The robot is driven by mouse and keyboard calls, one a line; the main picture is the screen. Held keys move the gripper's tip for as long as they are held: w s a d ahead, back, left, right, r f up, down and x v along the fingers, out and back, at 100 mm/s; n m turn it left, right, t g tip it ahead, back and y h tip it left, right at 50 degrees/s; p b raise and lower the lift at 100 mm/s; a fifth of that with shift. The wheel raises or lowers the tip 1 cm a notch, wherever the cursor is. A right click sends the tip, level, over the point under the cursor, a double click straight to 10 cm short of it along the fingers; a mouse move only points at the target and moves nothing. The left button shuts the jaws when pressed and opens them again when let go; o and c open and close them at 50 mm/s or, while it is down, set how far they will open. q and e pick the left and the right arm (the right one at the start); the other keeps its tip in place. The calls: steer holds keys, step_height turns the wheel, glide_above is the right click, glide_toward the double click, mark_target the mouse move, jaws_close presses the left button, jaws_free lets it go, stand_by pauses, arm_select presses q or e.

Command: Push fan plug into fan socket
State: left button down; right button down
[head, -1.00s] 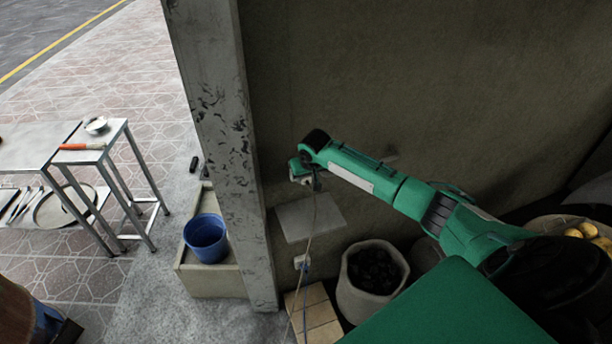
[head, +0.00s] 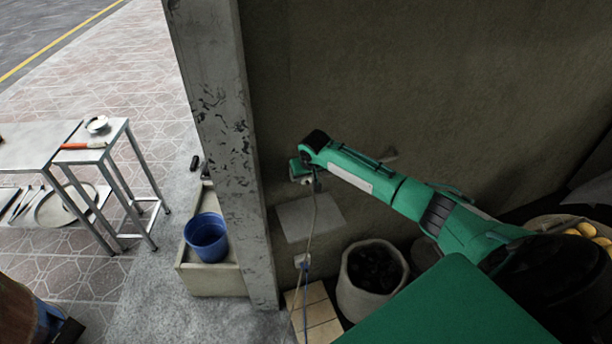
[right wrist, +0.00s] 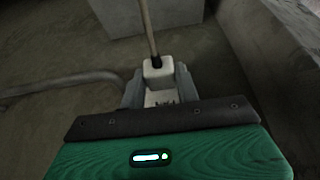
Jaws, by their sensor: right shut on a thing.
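My right gripper (head: 303,178) is up against the wall, just above a pale flat panel. In the right wrist view, my right gripper (right wrist: 155,92) is shut on a white plug (right wrist: 158,72), with a finger on each side. The plug's cord (right wrist: 148,28) leaves its far end. A pale part shows at the near side of the plug; I cannot tell whether it belongs to the plug or to a socket. In the head view the cord (head: 313,215) hangs down past the panel. A small white fitting (head: 301,260) is low on the wall; I cannot tell whether it is the fan socket. My left gripper is not in view.
A concrete post (head: 222,130) stands left of my right gripper. Below are a pot of dark lumps (head: 346,292) and pale blocks (head: 318,318). A blue bucket (head: 206,237) and a metal table (head: 36,146) are to the left. The wall above my arm is clear.

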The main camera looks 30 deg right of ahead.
steer(key=shift+p, duration=0.4)
steer(key=shift+w+d+b, duration=0.15)
steer(key=shift+w+b, duration=0.15)
steer(key=shift+w, duration=0.3)
stand_by(0.5)
steer(key=c, duration=0.9)
jaws_free()
steer(key=shift+c, duration=0.2)
steer(key=shift+r, duration=0.1)
steer(key=b+v, duration=0.3)
steer(key=v, duration=1)
steer(key=shift+s+r+b, duration=0.25)
steer(key=shift+b, duration=0.15)
